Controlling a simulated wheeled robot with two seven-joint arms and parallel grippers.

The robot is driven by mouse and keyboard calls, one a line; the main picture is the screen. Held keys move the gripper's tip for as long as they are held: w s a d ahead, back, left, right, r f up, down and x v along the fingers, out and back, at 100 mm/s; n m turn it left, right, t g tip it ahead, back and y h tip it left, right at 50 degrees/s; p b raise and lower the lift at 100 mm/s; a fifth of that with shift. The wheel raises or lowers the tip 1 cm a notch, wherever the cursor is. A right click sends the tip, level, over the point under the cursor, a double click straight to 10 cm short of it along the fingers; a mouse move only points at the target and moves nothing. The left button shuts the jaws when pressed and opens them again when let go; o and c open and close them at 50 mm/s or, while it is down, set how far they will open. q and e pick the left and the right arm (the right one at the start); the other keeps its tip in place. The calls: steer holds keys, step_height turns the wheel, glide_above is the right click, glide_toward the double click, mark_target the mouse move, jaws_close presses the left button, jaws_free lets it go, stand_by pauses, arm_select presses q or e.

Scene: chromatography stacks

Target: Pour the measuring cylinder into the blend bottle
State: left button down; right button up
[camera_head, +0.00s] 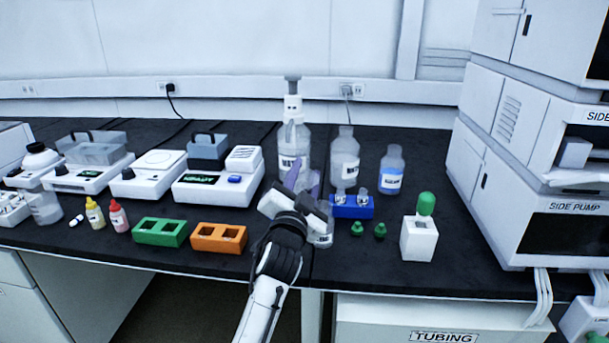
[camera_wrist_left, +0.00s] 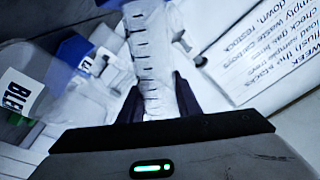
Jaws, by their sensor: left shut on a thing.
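The measuring cylinder (camera_wrist_left: 150,62) is a clear tube with dark graduation marks, between the two dark fingers in the left wrist view. My left gripper (camera_wrist_left: 165,98) is shut on it. In the head view my left gripper (camera_head: 304,182) is above the bench, in front of the large wash bottle, and covers much of the cylinder there. The blend bottle (camera_wrist_left: 22,92), with a partly visible "BLE" label, is at the left of the left wrist view. In the head view a small clear bottle (camera_head: 325,239), likely the same one, stands partly hidden just beneath the gripper. My right gripper is not in view.
A blue rack (camera_head: 352,211) is right of the gripper, an orange rack (camera_head: 218,229) left. The pump stack (camera_head: 500,160) bounds the right.

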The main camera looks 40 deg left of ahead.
arm_select(q)
steer(key=shift+m, duration=0.6)
steer(key=shift+r+m+t, duration=0.1)
steer(key=shift+m+t, duration=0.3)
steer(key=shift+m, duration=0.3)
steer(key=shift+m+h, duration=0.4)
steer(key=shift+m, duration=0.3)
steer(key=shift+d+m, duration=0.1)
steer(key=shift+m, duration=0.6)
